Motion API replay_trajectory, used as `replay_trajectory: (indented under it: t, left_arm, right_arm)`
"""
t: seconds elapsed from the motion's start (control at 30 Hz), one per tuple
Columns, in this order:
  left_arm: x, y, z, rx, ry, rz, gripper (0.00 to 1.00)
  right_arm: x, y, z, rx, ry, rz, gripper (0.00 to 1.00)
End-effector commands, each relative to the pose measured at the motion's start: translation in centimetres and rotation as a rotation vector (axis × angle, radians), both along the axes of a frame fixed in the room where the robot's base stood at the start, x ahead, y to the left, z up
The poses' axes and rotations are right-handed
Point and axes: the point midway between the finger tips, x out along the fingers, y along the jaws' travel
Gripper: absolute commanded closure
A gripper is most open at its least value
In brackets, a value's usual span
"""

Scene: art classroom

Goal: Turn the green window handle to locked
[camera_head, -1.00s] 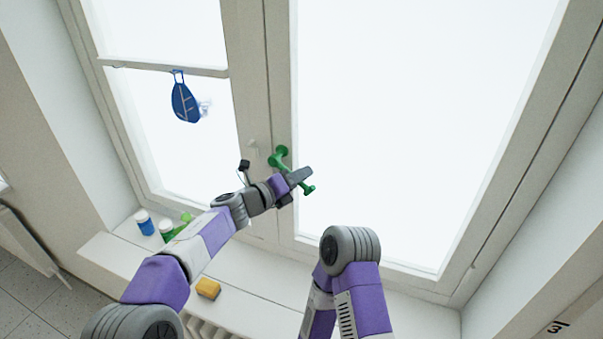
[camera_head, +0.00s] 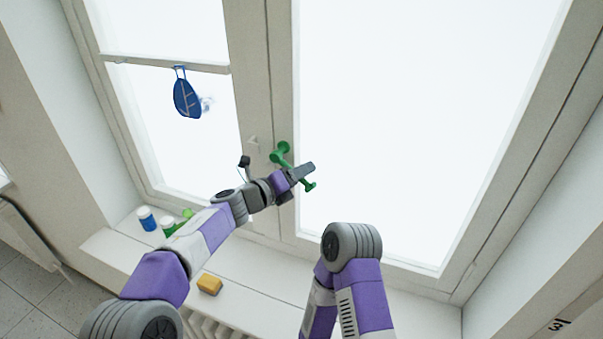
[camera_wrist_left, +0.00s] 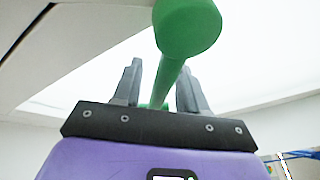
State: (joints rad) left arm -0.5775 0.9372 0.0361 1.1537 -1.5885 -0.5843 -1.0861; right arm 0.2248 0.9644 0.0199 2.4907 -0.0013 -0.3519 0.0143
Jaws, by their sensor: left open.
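The green window handle (camera_head: 281,152) is on the frame of the large right-hand window sash. It runs down and to the right, and its lower end shows just past my gripper. My left gripper (camera_head: 303,175) is at the handle, and its fingers hide the middle of it. In the left wrist view the two fingers (camera_wrist_left: 160,78) stand apart, with the green handle (camera_wrist_left: 187,28) passing between them. A gap shows beside the fingers, so the handle does not look clamped. My right arm shows at lower centre, but its gripper is out of view.
A white handle (camera_head: 254,143) is on the left sash. A blue leaf-shaped ornament (camera_head: 187,98) hangs at the left pane. White-lidded jars (camera_head: 147,219) and a yellow sponge (camera_head: 209,284) are on the sill (camera_head: 262,285). The sill's right part is clear.

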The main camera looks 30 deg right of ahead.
Motion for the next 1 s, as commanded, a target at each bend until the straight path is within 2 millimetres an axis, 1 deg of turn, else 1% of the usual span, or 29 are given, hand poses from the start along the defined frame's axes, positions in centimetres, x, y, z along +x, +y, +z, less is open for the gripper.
replay_trajectory:
  t: [0.3, 0.4, 0.5, 0.67, 1.0]
  left_arm:
    - [-1.2, 4.5, 0.2, -0.001, -0.001, 0.003, 0.58]
    - [-1.6, 5.7, 0.4, -0.001, 0.000, 0.002, 0.58]
    - [-1.8, 6.5, 0.5, 0.000, -0.001, 0.001, 0.58]
    - [-2.0, 6.9, 0.6, 0.000, -0.001, 0.000, 0.58]
    - [-2.0, 6.9, 0.5, 0.000, 0.002, 0.002, 0.58]
  right_arm:
    - [0.0, 0.0, -1.9, 0.000, 0.000, 0.000, 1.00]
    - [0.0, 0.0, -2.2, 0.000, 0.000, 0.000, 1.00]
    - [0.0, 0.0, -2.3, 0.000, 0.000, 0.000, 1.00]
    - [0.0, 0.0, -2.4, 0.000, 0.000, 0.000, 1.00]
    - [0.0, 0.0, -2.4, 0.000, 0.000, 0.000, 1.00]
